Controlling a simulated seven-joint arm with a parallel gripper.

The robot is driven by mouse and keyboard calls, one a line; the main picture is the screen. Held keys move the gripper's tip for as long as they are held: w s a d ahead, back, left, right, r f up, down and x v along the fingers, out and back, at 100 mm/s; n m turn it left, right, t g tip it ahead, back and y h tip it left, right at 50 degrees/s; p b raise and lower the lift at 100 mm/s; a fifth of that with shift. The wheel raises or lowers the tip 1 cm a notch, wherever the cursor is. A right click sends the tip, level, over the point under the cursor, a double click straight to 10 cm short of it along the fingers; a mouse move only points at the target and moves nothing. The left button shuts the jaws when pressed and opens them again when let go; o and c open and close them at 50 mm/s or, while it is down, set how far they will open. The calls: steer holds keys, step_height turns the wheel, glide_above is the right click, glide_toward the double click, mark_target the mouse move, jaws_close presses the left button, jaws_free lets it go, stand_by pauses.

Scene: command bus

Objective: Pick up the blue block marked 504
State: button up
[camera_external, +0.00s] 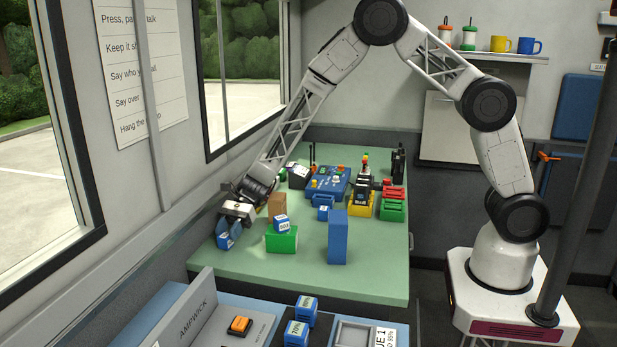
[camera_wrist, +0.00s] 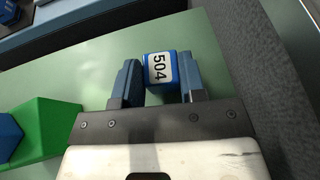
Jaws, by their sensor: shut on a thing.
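The blue block marked 504 (camera_wrist: 160,69) sits between the two blue fingers of my gripper (camera_wrist: 158,84) in the wrist view, its white label facing the camera. My gripper is shut on it. In the external view my gripper (camera_external: 229,236) points down at the left side of the green table, by the window wall. The block is partly hidden by the fingers there, and I cannot tell whether it touches the tabletop.
A green block (camera_external: 282,241) with a small blue labelled block (camera_external: 281,222) on top stands to the right. A brown block (camera_external: 276,205) is behind it, and a tall blue block (camera_external: 337,238) farther right. A blue device (camera_external: 329,182) stands at the back. The table's front (camera_external: 235,262) is bare.

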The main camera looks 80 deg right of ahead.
step_height(320, 180, up, 10)
stand_by(0.6)
steer(key=shift+d, duration=0.1)
stand_by(0.5)
